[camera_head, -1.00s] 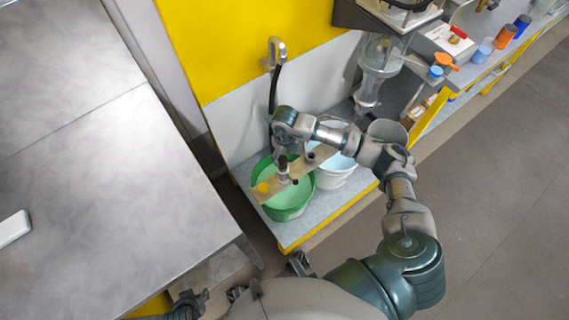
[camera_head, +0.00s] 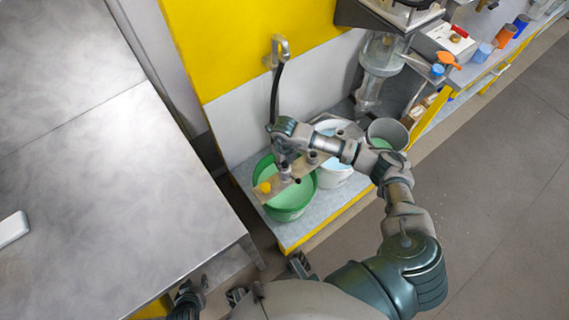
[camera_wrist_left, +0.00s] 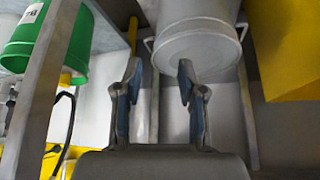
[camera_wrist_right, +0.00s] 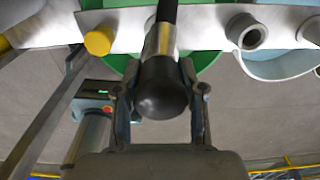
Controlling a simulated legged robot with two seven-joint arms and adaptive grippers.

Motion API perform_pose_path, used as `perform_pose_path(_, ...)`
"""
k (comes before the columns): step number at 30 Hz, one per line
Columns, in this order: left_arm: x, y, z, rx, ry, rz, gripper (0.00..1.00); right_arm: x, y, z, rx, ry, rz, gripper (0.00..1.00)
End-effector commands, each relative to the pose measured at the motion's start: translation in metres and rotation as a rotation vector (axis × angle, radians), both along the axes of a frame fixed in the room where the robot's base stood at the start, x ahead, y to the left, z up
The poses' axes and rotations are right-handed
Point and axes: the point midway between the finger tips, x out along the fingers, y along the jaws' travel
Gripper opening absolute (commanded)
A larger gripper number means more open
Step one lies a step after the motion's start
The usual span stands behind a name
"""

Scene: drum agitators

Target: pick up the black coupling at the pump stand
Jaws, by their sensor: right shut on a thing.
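The black coupling (camera_wrist_right: 162,88) has a rounded black end below a shiny metal collar, with a black stem above it. My right gripper (camera_wrist_right: 158,72) has its fingers on either side of the coupling and is shut on it. In the head view, the right gripper (camera_head: 284,165) is at the pale holder plate (camera_head: 292,187) above the green bucket, and the coupling is mostly hidden there. My left gripper (camera_wrist_left: 158,78) is open and empty, with a grey metal bucket (camera_wrist_left: 197,45) beyond its fingers.
The holder plate carries a yellow cap (camera_wrist_right: 98,40) and a grey socket (camera_wrist_right: 246,31). A green bucket (camera_head: 288,210), a white bucket (camera_head: 334,172) and a grey bucket (camera_head: 388,132) stand on the low shelf. A large metal table (camera_head: 110,220) fills the left side.

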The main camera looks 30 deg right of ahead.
Motion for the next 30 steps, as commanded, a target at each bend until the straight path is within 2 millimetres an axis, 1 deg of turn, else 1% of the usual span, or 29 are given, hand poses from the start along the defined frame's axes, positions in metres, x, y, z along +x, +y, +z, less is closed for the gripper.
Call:
perform_pose_path(8,0.000,0.000,0.001,0.001,0.000,0.001,0.40,0.001,0.002,0.003,0.014,-0.007,0.004,0.00)
perform_pose_path(11,-0.001,0.001,0.001,0.003,0.009,0.001,0.40,0.001,0.002,0.008,0.013,-0.007,0.004,0.00)
perform_pose_path(14,-0.012,0.005,0.000,0.016,0.055,0.003,0.40,0.002,0.001,0.017,0.011,-0.009,0.004,0.00)
perform_pose_path(19,-0.034,0.013,-0.001,0.038,0.156,0.010,0.40,0.003,0.002,0.044,0.010,-0.012,0.004,0.00)
perform_pose_path(21,-0.043,0.016,-0.002,0.048,0.202,0.012,0.40,-0.014,0.009,0.041,0.009,-0.007,0.007,0.00)
perform_pose_path(26,-0.067,0.022,-0.002,0.073,0.314,0.019,0.40,-0.049,0.023,0.044,0.012,-0.005,0.009,0.00)
perform_pose_path(30,-0.063,0.021,-0.019,0.074,0.322,0.019,0.40,-0.083,0.039,0.047,0.012,-0.004,0.009,0.00)
